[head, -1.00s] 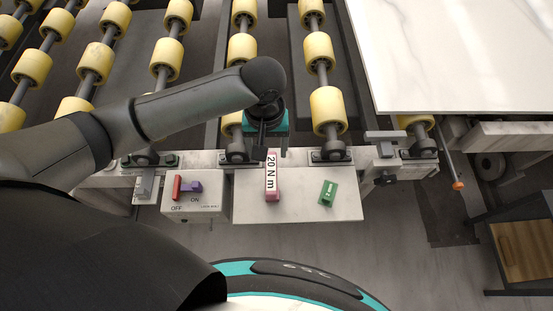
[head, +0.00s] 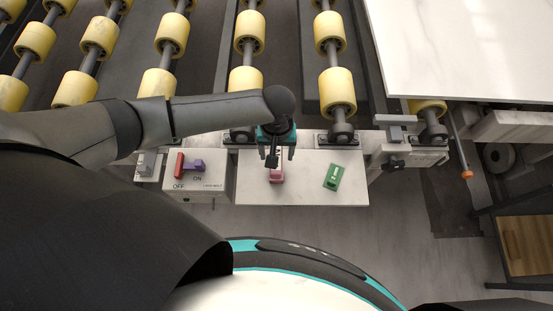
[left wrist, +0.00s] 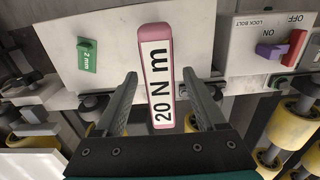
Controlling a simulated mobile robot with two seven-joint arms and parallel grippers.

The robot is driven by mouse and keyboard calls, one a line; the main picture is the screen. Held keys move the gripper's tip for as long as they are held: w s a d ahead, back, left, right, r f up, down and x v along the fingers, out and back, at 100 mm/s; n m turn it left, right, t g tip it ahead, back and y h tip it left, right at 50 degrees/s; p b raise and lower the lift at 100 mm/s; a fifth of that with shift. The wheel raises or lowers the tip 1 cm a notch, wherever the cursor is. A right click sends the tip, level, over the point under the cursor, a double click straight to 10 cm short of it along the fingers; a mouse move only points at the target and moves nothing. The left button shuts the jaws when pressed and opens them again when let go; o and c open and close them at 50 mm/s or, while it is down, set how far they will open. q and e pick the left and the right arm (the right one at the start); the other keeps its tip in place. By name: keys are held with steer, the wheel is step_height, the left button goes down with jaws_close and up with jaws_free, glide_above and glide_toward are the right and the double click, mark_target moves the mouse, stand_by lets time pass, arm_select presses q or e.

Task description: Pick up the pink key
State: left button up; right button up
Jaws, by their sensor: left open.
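In the left wrist view the left gripper (left wrist: 160,82) is open, with a gap on each side of the key. My right gripper is not in view.
A green "2 mm" block (head: 333,177) lies to the right on the same shelf. A lock bolt box (head: 205,184) with a red and purple switch (head: 190,166) stands to the left. Yellow rollers (head: 337,90) and a white slab (head: 470,50) lie beyond.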

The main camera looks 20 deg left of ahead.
arm_select(q)
step_height(320, 180, down, 2)
jaws_close()
stand_by(0.7)
stand_by(0.9)
